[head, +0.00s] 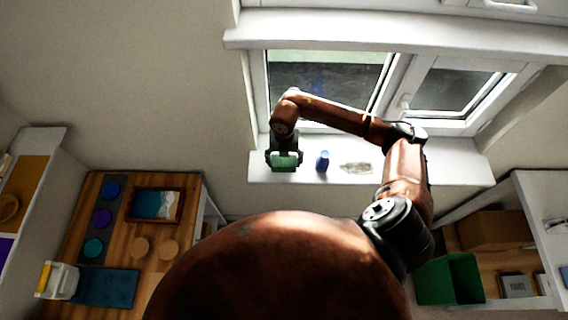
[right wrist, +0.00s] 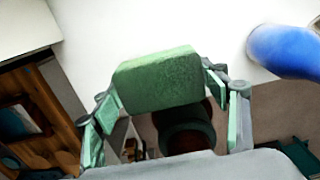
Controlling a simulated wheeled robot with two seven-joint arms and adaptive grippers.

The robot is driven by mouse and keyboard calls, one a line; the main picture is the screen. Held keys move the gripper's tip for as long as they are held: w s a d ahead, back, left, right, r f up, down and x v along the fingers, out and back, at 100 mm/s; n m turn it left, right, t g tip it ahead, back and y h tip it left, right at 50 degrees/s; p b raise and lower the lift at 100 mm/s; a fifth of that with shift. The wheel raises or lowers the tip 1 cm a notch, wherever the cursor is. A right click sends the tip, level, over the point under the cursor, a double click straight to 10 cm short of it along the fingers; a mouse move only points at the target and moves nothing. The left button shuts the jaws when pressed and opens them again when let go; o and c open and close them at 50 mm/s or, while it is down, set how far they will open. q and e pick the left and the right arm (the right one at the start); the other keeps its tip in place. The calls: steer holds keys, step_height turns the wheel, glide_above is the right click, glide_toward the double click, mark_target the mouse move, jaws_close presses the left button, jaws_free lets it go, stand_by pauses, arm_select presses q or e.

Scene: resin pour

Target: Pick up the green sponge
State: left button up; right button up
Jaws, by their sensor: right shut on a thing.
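The green sponge (head: 285,161) is at the left end of the white window sill in the head view. My right gripper (head: 284,155) is over it, with the arm reaching across from the right. In the right wrist view the sponge (right wrist: 158,80) sits between the two fingers of my right gripper (right wrist: 163,92), which is shut on it. The sill shows white behind the sponge. I cannot tell whether the sponge touches the sill. My left gripper is not in view.
A blue bottle (head: 322,161) stands on the sill (head: 430,172) just right of the sponge, with a flat pale patterned item (head: 356,168) beyond it. A wooden table (head: 150,262) with pots and a framed tray is at lower left. A green bin (head: 449,280) is at lower right.

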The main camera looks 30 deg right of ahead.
steer(key=s+a+r+b, duration=0.4)
steer(key=s+a+r, duration=0.3)
steer(key=s+r, duration=0.4)
steer(key=shift+s+a+r, duration=0.2)
steer(key=shift+s+a, duration=0.1)
steer(key=shift+a, duration=0.1)
steer(key=shift+o, duration=1)
steer(key=c, duration=0.5)
